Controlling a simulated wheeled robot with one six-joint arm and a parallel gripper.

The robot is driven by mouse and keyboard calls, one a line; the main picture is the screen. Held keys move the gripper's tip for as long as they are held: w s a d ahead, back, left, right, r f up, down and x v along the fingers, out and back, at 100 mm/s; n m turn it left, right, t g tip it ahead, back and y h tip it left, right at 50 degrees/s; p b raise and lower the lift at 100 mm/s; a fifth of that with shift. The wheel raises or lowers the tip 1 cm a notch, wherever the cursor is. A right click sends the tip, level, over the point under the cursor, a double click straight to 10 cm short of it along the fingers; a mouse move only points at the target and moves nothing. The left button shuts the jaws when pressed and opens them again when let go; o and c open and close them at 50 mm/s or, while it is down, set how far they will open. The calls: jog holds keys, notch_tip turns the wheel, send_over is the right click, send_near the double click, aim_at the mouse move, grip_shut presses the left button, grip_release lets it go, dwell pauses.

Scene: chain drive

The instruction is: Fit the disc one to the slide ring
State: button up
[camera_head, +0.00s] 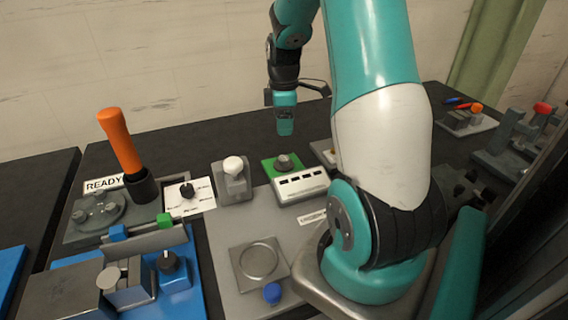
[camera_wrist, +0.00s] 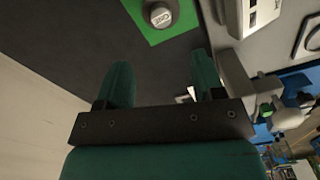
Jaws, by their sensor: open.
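A small grey disc (camera_head: 284,160) sits on a green plate (camera_head: 268,166) at the back middle of the table. In the wrist view the disc (camera_wrist: 160,15) shows at the top edge with small lettering on its face, on the green plate (camera_wrist: 185,22). A metal ring (camera_head: 258,261) lies on a square grey plate at the front; it seems to be the slide ring. My gripper (camera_head: 285,128) hangs above and behind the disc, apart from it. In the wrist view the two teal fingers (camera_wrist: 162,78) are spread with nothing between them.
A white box with dark slots (camera_head: 301,186) stands just in front of the disc. A grey block with a white knob (camera_head: 233,180) is to its left. A tall orange-handled lever (camera_head: 120,140) rises at the left. A blue knob (camera_head: 272,293) stands beside the ring. The back table strip is mostly clear.

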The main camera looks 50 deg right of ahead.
aim_at(284, 157)
notch_tip(284, 157, down, 12)
jog(key=shift+r+p, duration=0.1)
jog(key=shift+p, duration=0.85)
jog(key=c, duration=1.1)
jog(key=shift+c, duration=0.2)
jog(key=shift+r, duration=0.15)
